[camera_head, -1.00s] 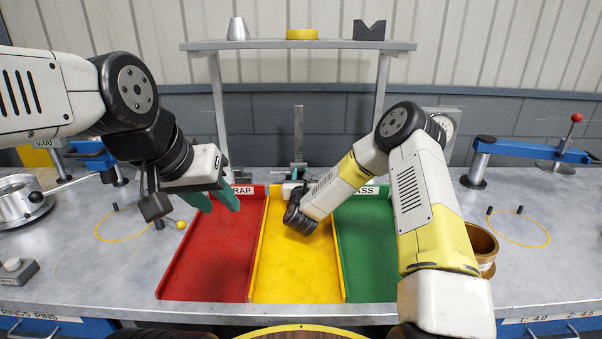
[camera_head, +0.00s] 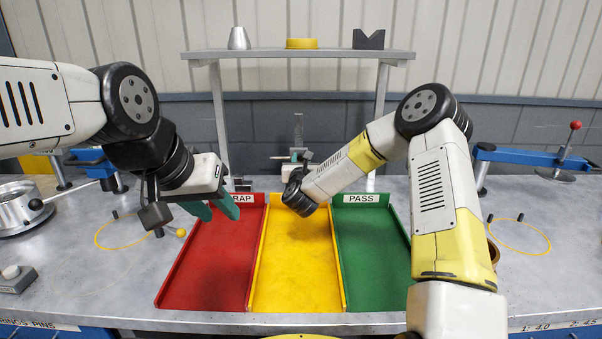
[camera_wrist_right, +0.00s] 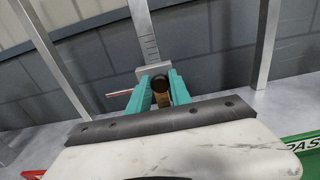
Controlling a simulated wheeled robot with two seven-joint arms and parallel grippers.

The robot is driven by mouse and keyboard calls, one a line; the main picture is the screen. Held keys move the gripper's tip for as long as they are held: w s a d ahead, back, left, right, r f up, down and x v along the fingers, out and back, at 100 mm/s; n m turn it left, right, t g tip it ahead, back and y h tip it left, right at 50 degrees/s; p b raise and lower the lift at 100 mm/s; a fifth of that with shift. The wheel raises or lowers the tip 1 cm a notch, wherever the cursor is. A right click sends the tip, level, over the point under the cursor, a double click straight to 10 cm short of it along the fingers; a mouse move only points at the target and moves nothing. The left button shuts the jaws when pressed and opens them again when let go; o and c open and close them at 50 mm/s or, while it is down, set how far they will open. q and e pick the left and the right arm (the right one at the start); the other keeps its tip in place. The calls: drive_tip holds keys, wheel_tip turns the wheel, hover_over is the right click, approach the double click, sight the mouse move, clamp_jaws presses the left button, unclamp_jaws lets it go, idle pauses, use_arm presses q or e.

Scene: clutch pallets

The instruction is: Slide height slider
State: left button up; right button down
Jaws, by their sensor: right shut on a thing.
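The height gauge stands behind the sorting trays, with an upright grey ruler (camera_head: 298,130) and a pale slider (camera_head: 298,154) on it. The wrist view shows the ruler (camera_wrist_right: 146,40) with tick marks, the slider block (camera_wrist_right: 153,70) and a thin red-tipped scriber (camera_wrist_right: 119,93) to the left. My right gripper (camera_wrist_right: 160,92) has its teal fingers shut on the dark and brass knob of the slider. My left gripper (camera_head: 216,208) is open and empty above the red tray.
Red (camera_head: 207,265), yellow (camera_head: 297,270) and green (camera_head: 375,270) trays lie in front of the gauge. A grey shelf (camera_head: 340,54) on posts spans above the gauge. Blue lever fixtures stand left and right (camera_head: 515,157). A brass cup is partly hidden behind my right arm.

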drive_tip(key=shift+r, duration=0.4)
drive_tip(key=c, duration=1.2)
unclamp_jaws()
drive_tip(key=shift+f, duration=0.1)
drive_tip(key=s, duration=0.8)
drive_tip(key=shift+w, duration=0.1)
